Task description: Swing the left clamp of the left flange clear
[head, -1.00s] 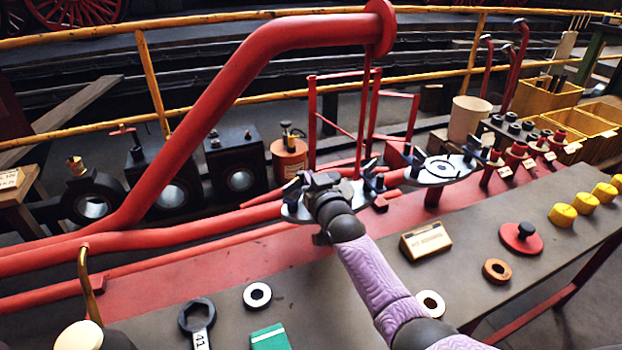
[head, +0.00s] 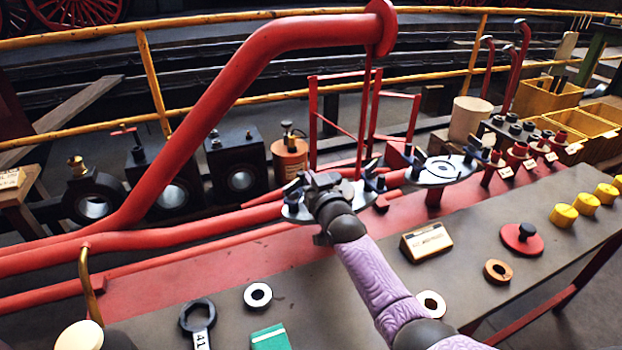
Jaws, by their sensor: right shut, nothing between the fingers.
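The left flange (head: 294,213) is a pale plate at the end of the red pipe, mid-picture. A dark clamp (head: 295,187) stands at its left side, and another dark clamp (head: 374,182) stands at its right side. My right gripper (head: 324,183) is shut over the flange, just right of the left clamp. The gripper and wrist hide much of the flange, and I cannot tell whether the fingers touch the clamp. My left gripper is not in view.
The second flange (head: 442,170) lies to the right with its own dark clamps. A sign block (head: 427,241), an orange ring (head: 497,272), a red knobbed disc (head: 522,238), a wrench (head: 198,318) and a white ring (head: 258,296) lie on the bench. A tall red pipe (head: 215,100) rises behind.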

